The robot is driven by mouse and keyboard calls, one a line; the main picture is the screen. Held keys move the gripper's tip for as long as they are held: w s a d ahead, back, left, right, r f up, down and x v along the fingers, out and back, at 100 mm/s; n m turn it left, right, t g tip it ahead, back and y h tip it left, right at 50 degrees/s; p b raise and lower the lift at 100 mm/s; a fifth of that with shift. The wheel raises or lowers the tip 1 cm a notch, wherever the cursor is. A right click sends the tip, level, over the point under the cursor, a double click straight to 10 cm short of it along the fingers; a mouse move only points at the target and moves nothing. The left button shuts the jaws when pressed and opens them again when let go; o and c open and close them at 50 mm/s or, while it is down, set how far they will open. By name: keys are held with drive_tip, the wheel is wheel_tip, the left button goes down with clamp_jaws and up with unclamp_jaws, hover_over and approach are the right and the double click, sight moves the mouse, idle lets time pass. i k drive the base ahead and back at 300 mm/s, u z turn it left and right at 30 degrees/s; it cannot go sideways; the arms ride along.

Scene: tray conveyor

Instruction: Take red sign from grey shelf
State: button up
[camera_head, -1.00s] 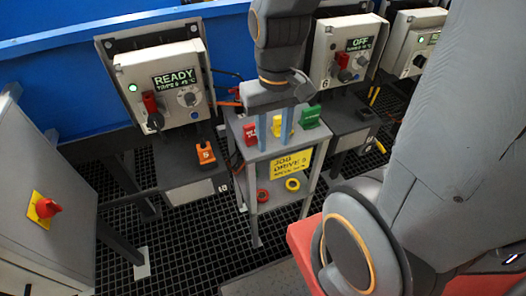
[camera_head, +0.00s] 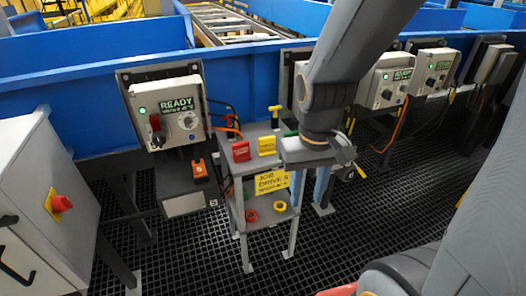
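The red sign (camera_head: 241,151) stands upright at the left of the top of the grey shelf (camera_head: 233,172). A yellow sign (camera_head: 267,146) stands beside it on the right. A bit of a green sign (camera_head: 291,133) shows behind my wrist, which hides most of it. My gripper (camera_head: 309,195) points down at the right side of the shelf, apart from the red sign. Its bluish fingers look spread with nothing between them, though they partly blend with the shelf leg.
A yellow job card (camera_head: 271,182) hangs on the shelf front. Red (camera_head: 251,215) and yellow (camera_head: 279,206) rings lie on the lower level. A READY control box (camera_head: 170,112) stands left, above an orange padlock (camera_head: 199,170). A grey cabinet (camera_head: 35,200) is far left. Grating floor lies in front.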

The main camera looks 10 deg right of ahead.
sight(241, 151)
drive_tip(key=z, duration=1.1)
drive_tip(key=i, duration=0.85)
drive_tip(key=u, duration=1.45)
